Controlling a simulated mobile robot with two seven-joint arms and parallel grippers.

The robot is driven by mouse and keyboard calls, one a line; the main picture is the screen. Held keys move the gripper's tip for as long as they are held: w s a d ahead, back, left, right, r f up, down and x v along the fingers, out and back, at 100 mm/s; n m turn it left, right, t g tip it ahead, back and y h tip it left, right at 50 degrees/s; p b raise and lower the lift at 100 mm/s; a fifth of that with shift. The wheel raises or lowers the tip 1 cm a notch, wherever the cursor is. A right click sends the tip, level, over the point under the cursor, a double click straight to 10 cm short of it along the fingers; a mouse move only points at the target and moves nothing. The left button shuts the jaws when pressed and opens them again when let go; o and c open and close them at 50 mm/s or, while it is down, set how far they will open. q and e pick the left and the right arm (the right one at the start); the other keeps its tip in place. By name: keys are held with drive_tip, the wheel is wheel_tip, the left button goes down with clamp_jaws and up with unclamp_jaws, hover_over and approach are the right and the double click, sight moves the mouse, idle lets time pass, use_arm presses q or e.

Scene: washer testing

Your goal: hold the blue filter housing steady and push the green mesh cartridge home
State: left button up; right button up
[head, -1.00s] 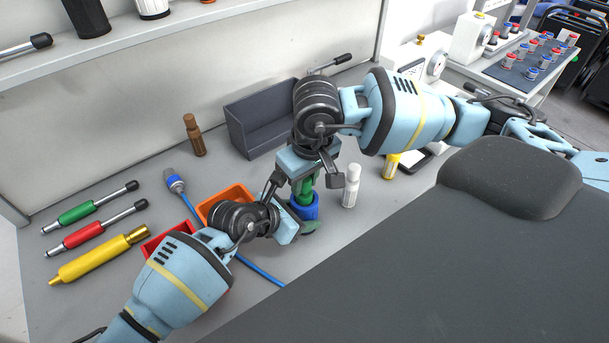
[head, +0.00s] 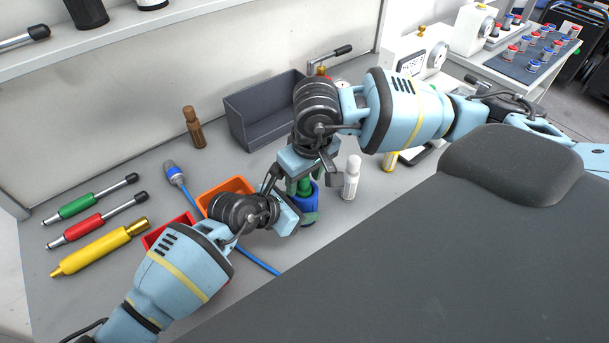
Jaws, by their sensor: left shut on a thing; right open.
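The blue filter housing (head: 309,203) stands upright on the bench, in the middle of the head view. My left gripper (head: 294,207) is shut on it from the left, and its wrist hides part of the housing. The green mesh cartridge (head: 305,187) stands upright in the top of the housing, with a short green length showing above the rim. My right gripper (head: 306,177) is open directly over the cartridge and hides its top. I cannot tell whether it touches the cartridge.
A white bottle (head: 351,178) stands close on the right. An orange bin (head: 238,184) and a red bin (head: 165,236) lie left, partly behind my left arm. A dark grey open bin (head: 262,118) is behind.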

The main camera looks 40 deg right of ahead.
wheel_tip(320, 180, up, 12)
drive_tip(key=s, duration=0.1)
drive_tip(key=shift+s, duration=0.4)
drive_tip(key=shift+d, duration=0.1)
use_arm(q)
drive_tip(key=o, duration=1.1)
drive_tip(key=shift+c, duration=0.2)
drive_tip(key=shift+a, duration=0.1)
drive_tip(key=v, duration=1.1)
drive_tip(key=shift+a+r, duration=0.25)
drive_tip(key=shift+r, duration=0.15)
